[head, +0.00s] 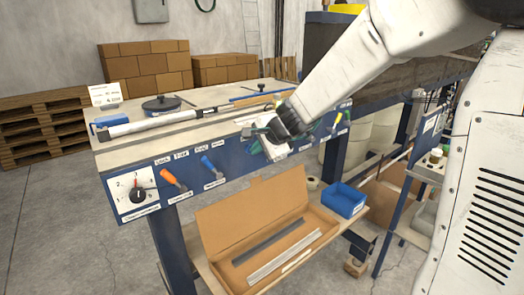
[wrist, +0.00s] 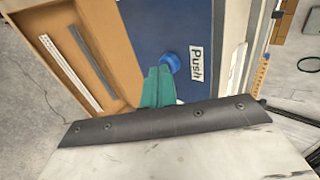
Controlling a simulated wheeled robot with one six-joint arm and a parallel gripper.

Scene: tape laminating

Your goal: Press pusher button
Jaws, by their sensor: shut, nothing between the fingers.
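The pusher button, a round blue knob (wrist: 171,62), sits on the dark blue panel (wrist: 137,35) beside a white label reading "Push" (wrist: 195,65). My gripper (wrist: 160,72) shows teal fingers, shut and empty, with their tips right by the button in the wrist view. I cannot tell whether they touch it. In the head view my gripper (head: 258,142) is at the front panel of the bench, right of the blue lever. The button cannot be made out there, as my gripper and wrist cover that part of the panel.
The panel also carries a black rotary dial (head: 137,195), an orange lever (head: 173,180) and a blue lever (head: 210,165). Below stand an open cardboard box (head: 212,240) with metal strips and a blue bin (head: 344,200). A long roller (head: 150,123) lies on the bench top.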

